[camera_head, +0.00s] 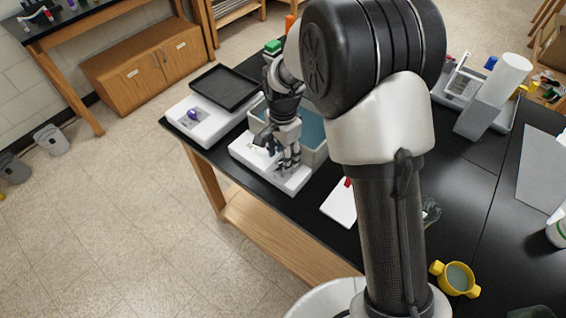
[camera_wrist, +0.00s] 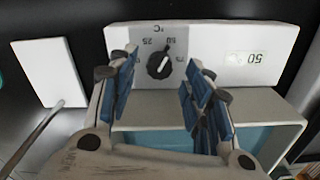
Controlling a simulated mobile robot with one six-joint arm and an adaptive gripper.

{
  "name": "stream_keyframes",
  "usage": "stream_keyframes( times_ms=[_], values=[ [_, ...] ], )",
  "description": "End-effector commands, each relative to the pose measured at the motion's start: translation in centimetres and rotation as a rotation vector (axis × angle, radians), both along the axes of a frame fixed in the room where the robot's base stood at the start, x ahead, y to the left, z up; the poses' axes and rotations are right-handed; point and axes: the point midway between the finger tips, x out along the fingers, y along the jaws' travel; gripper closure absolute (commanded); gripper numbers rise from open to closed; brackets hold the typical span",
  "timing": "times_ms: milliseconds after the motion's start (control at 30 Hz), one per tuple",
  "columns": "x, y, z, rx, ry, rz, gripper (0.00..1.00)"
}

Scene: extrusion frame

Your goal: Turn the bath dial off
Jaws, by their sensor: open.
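The water bath has a white front panel (camera_wrist: 205,40) and a basin of teal water (camera_wrist: 255,140) behind it. In the wrist view, the black bath dial (camera_wrist: 159,64) sits on a grey scale plate with upside-down marks, including 25 and 50. A display (camera_wrist: 246,58) reads 50, upside down. My gripper (camera_wrist: 160,72) is open, with blue-padded fingers on either side of the dial in the picture; contact cannot be told. In the head view, my gripper (camera_head: 284,158) is over the bath's front panel (camera_head: 245,152), hiding the dial.
A white balance (camera_head: 188,132) and a black tray (camera_head: 225,87) stand left of the bath. A white card (camera_head: 341,207) lies to its right, with a thin rod over its corner in the wrist view. A yellow cup (camera_head: 455,279) stands near the table's front.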

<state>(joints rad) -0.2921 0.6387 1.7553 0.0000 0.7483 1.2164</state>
Motion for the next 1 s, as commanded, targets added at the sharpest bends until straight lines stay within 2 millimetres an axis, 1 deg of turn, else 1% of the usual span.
stream_keyframes(
  times_ms=[33, 100, 200, 333, 567, 667, 1000],
  values=[
    [-0.1, 0.0, -1.0, 0.000, 0.002, 0.000, 0.54],
    [0.0, 0.0, -1.9, -0.001, 0.001, 0.000, 0.54],
    [0.0, 0.0, -2.7, 0.000, 0.000, 0.000, 0.54],
    [0.0, 0.0, -3.2, 0.000, 0.000, 0.000, 0.54],
    [0.0, 0.0, -3.2, 0.001, -0.001, 0.000, 0.54],
    [0.0, 0.0, -3.2, 0.001, -0.001, 0.000, 0.59],
    [0.0, 0.0, -3.2, 0.001, -0.001, 0.000, 0.82]
  ],
)
